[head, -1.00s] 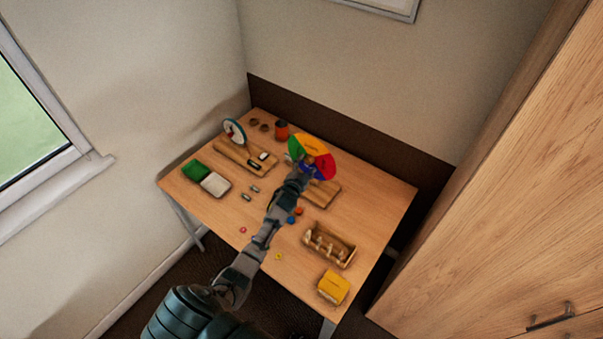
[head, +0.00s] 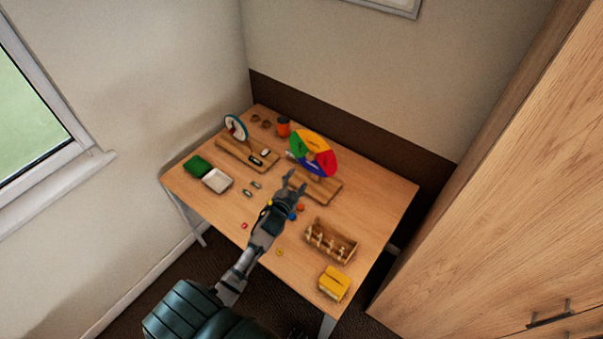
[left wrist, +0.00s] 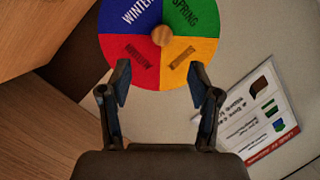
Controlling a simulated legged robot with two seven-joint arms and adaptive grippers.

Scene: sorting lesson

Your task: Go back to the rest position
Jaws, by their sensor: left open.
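My left gripper (head: 294,181) is open and empty above the table, just in front of a season wheel (head: 328,161). The wheel has green, yellow, red and blue sectors and stands upright on a wooden base (head: 328,193). In the left wrist view the wheel (left wrist: 180,20) fills the top, with WINTER and SPRING readable and a wooden knob at its centre. There the open fingers (left wrist: 160,71) point at it with a gap between them, apart from the wheel as far as I can see. My right gripper is not in view.
The wooden table (head: 375,205) holds a white tray (head: 217,180), a green cloth-like piece (head: 196,165), a wooden rack (head: 331,242), a yellow box (head: 334,283), an orange cup (head: 283,127) and a small dial (head: 236,128). A wooden cabinet (head: 510,200) stands at the right.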

